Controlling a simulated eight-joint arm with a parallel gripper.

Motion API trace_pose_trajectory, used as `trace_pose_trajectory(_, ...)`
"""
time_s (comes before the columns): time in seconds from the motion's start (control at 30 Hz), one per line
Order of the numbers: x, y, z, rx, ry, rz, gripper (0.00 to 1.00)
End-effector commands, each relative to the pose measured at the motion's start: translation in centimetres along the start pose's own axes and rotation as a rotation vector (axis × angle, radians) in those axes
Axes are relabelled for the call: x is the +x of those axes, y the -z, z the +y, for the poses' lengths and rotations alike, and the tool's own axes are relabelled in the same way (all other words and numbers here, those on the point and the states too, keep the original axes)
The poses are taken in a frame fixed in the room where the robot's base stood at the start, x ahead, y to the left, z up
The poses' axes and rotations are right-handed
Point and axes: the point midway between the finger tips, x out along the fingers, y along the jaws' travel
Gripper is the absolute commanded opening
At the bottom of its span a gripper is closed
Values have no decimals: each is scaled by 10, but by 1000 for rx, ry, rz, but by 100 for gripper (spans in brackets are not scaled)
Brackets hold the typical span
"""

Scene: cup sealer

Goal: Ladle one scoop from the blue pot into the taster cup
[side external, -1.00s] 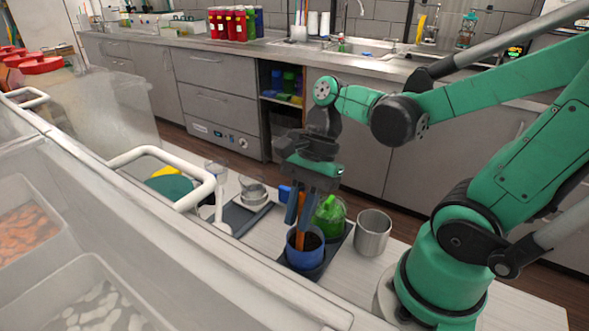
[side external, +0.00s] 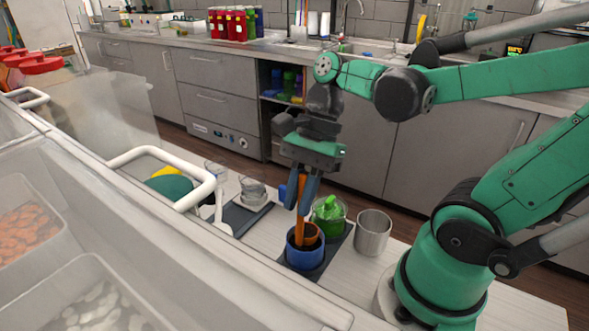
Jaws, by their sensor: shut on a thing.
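The blue pot (side external: 305,257) stands on a dark tray on the white work table, with dark contents inside. An orange ladle (side external: 301,208) stands in it with its handle up and its orange bowl near the pot's rim. My gripper (side external: 302,200) is above the pot, fingers pointing down, shut on the ladle handle. Two clear cups, one (side external: 253,190) on a dark pad and one (side external: 215,172) behind it, stand to the left; I cannot tell which is the taster cup.
A metal canister (side external: 373,233) is to the right. A white rail (side external: 165,152) and a glass-fronted counter border the left. A white utensil (side external: 219,215) lies near the dark pad.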

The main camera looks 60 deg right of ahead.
Motion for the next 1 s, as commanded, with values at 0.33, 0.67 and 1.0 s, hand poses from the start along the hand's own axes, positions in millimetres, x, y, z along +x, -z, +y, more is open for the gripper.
trace_pose_trajectory(0.33,-24,-13,0,0,0,0,0)
trace_pose_trajectory(0.67,-34,-18,0,0,0,0,0)
trace_pose_trajectory(1.0,-34,-18,0,0,0,0,0)
